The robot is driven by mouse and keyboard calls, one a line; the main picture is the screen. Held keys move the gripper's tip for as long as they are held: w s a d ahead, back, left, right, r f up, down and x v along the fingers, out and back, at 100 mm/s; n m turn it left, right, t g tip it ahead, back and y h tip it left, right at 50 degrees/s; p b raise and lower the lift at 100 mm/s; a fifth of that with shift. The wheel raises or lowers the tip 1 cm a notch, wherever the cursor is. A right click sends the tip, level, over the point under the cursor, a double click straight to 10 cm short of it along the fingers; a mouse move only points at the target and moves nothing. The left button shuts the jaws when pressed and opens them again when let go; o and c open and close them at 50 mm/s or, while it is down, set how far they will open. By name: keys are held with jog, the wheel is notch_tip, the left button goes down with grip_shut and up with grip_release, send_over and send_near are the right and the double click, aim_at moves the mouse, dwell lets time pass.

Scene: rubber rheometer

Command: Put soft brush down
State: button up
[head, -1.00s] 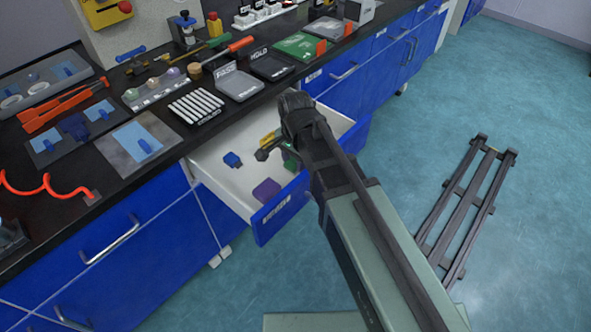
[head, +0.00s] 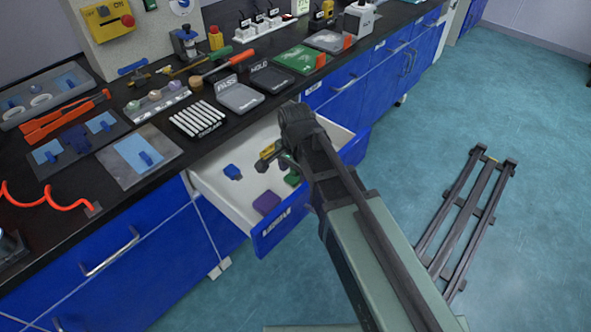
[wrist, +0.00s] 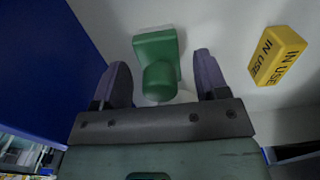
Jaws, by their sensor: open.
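A green piece (wrist: 158,62) with a rounded knob lies on the pale drawer floor in the wrist view. I take it for the soft brush, but no bristles show. My gripper (wrist: 160,60) is open, with one dark finger on each side of the green piece and a gap to both. The knob is between the fingers, near the palm. In the head view my gripper (head: 280,161) reaches down into the open drawer (head: 216,190), and the green piece (head: 292,179) shows partly behind my arm.
A yellow "IN USE" block (wrist: 277,55) lies right of my gripper in the wrist view. A blue block (head: 232,172) and a purple block (head: 267,202) share the drawer. The blue drawer front (wrist: 45,70) stands close on the left. The bench above holds trays and tools.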

notch_tip(320, 180, up, 11)
jog(key=p, duration=1)
jog(key=shift+r, duration=0.2)
jog(key=s+d+n, duration=0.4)
jog(key=d, duration=0.3)
jog(key=s+d+n, duration=0.4)
jog(key=d, duration=0.4)
jog(key=shift+s+d+f+n, duration=0.15)
jog(key=shift+s+d+n, duration=0.1)
jog(key=shift+d+n, duration=0.05)
notch_tip(320, 180, up, 11)
jog(key=p, duration=1)
jog(key=shift+f+p, duration=0.15)
jog(key=shift+p, duration=0.15)
jog(key=shift+o, duration=0.5)
